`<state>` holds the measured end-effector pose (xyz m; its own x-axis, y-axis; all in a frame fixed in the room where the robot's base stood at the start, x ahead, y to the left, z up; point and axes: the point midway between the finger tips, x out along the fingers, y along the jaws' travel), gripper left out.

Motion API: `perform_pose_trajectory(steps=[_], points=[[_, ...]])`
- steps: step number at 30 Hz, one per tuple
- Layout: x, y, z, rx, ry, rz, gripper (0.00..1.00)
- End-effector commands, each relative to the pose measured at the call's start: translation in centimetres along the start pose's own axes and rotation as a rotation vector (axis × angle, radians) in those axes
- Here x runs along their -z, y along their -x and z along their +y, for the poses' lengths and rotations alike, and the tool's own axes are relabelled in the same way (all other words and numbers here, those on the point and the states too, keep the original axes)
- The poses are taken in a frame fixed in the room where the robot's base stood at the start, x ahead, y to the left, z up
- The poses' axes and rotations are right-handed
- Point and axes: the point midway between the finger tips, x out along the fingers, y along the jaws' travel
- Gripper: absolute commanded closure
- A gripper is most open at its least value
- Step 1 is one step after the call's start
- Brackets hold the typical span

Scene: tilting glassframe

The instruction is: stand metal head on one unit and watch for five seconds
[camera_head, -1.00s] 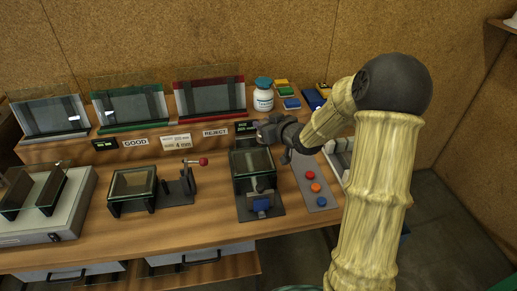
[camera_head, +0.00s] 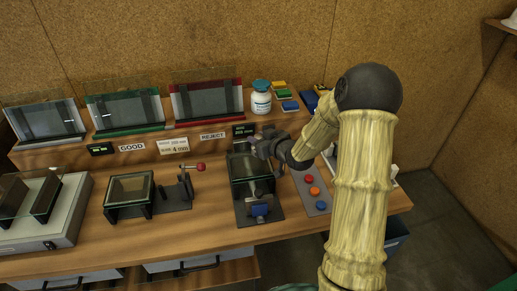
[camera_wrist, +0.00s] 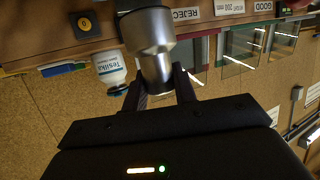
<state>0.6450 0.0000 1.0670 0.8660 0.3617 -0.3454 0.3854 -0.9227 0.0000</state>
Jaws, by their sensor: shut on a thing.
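In the wrist view, my gripper (camera_wrist: 161,84) is shut on a silver metal head (camera_wrist: 148,32), a rounded metal cylinder. In the head view, my gripper (camera_head: 264,148) is above the back of the middle fixture, and the metal head cannot be made out clearly there. A dark-framed glass unit (camera_head: 252,184) sits in this middle fixture, with a blue part (camera_head: 260,209) at its front. Another glass unit (camera_head: 130,188) stands in the fixture to its left, beside a lever with a red knob (camera_head: 201,167). I cannot tell whether the head touches anything.
Panes stand in white, green (camera_head: 128,108) and red (camera_head: 207,100) racks along the back shelf. A white bottle (camera_head: 261,101) stands right of them. A panel with coloured buttons (camera_head: 314,191) lies right of the middle fixture. A pale box (camera_head: 45,216) with dark-framed units is at left.

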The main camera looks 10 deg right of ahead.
Motion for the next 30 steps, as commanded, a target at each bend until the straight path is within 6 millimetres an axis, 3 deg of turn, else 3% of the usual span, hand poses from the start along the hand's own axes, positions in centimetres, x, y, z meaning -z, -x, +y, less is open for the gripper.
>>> perform_pose_trajectory(steps=[10, 19, 30], points=[[-0.3, 0.0, 0.3, -0.005, -0.001, 0.003, 1.0], [-3.6, -1.4, 0.0, -0.001, -0.001, 0.001, 1.0], [-4.1, -1.5, 0.1, -0.003, 0.001, 0.004, 1.0]])
